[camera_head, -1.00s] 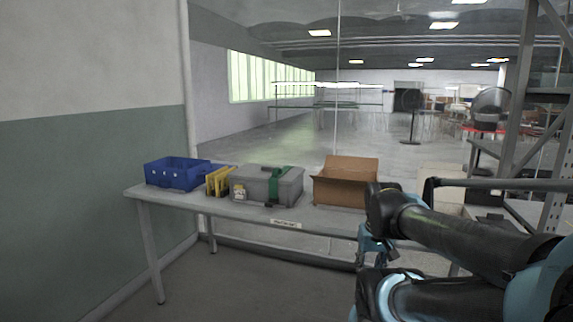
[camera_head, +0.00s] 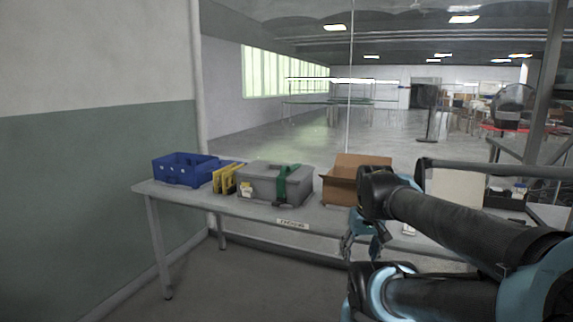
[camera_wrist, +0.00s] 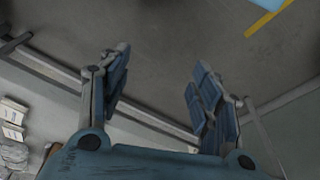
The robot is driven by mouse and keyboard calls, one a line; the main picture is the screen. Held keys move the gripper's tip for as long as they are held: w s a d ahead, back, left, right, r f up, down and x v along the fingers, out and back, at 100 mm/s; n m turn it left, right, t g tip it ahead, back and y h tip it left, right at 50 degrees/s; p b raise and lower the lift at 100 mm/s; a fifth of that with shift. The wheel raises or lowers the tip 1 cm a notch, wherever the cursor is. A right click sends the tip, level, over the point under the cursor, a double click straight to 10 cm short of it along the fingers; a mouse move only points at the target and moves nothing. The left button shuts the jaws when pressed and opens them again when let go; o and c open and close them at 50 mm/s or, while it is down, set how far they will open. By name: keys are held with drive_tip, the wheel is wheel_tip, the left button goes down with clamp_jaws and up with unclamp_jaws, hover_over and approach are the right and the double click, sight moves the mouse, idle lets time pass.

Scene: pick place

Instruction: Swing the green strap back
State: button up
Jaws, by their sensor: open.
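The green strap (camera_head: 281,185) lies over the right part of the closed lid of a grey case (camera_head: 258,182) and hangs down its front. The case stands on the long table (camera_head: 245,212). My gripper (camera_head: 361,246) is in front of the table, right of the case and well apart from it. The strap and the case do not show in the wrist view.
A blue crate (camera_head: 181,170) and yellow frames (camera_head: 226,179) stand left of the case. An open cardboard box (camera_head: 340,190) stands right of it, partly behind my arm. A wall (camera_head: 100,180) closes off the left. The floor before the table is clear.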

drive_tip(key=w+a+r+n+y, duration=0.1)
drive_tip(key=w+a+r+n, duration=0.2)
drive_tip(key=w+r, duration=0.65)
drive_tip(key=w+a+r+n+y, duration=0.1)
drive_tip(key=w+a+r+n, duration=0.2)
drive_tip(key=w+r, duration=0.6)
drive_tip(key=n+y, duration=0.2)
drive_tip(key=n, duration=0.5)
approach(285, 166)
drive_tip(key=shift+g, duration=0.3)
drive_tip(key=x, duration=0.7)
drive_tip(key=shift+w+f, duration=0.3)
drive_tip(key=shift+c, duration=0.5)
clamp_jaws()
drive_tip(key=shift+a, duration=0.1)
